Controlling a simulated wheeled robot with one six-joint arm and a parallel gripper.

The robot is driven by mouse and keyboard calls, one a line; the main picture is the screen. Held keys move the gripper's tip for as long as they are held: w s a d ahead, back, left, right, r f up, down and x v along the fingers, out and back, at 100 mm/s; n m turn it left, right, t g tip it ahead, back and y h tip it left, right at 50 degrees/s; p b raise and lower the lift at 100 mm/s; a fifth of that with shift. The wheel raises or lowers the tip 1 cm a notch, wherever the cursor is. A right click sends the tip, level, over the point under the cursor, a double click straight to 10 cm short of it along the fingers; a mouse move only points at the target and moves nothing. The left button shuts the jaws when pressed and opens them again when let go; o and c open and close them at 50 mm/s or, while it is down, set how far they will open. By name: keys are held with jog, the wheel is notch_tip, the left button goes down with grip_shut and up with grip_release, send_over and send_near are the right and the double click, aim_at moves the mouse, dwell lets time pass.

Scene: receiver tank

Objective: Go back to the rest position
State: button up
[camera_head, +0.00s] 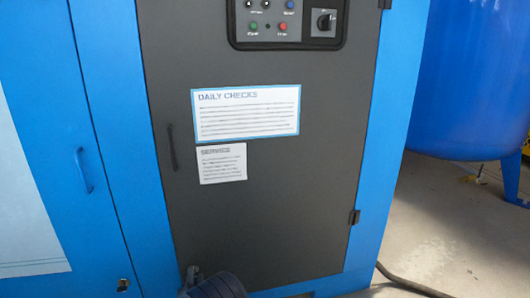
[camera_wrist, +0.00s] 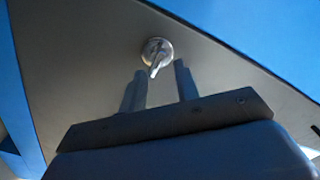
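My gripper (camera_wrist: 160,70) shows in the wrist view with its two dark fingers apart and nothing held between them. Just beyond the fingertips, a silver round fitting with a small lever (camera_wrist: 157,53) sits on a dark panel (camera_wrist: 90,50). The lever points down toward the gap between the fingers; I cannot tell how far off it is. In the head view a dark rounded part of my arm shows at the bottom edge, in front of the cabinet; the fingers cannot be made out there.
A blue cabinet (camera_head: 110,120) with a dark door (camera_head: 290,200) fills most of the head view. The door has a control panel (camera_head: 288,22), paper notices and a handle (camera_head: 171,147). A blue tank (camera_head: 470,80) stands right, and a hose (camera_head: 410,284) lies on the floor (camera_head: 440,230).

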jog(key=n, duration=0.4)
jog(key=shift+a+r+n, duration=0.2)
jog(key=shift+n, duration=0.2)
jog(key=n+p, duration=0.1)
jog(key=n, duration=0.1)
jog(key=n+p, duration=0.1)
jog(key=n, duration=0.1)
jog(key=shift+s+a+r+n, duration=0.1)
jog(key=shift+a+r+n, duration=0.1)
jog(key=shift+n, duration=0.1)
jog(key=shift+s+f, duration=0.1)
jog(key=shift+s, duration=0.05)
jog(key=shift+p+v, duration=0.45)
jog(key=shift+v, duration=0.65)
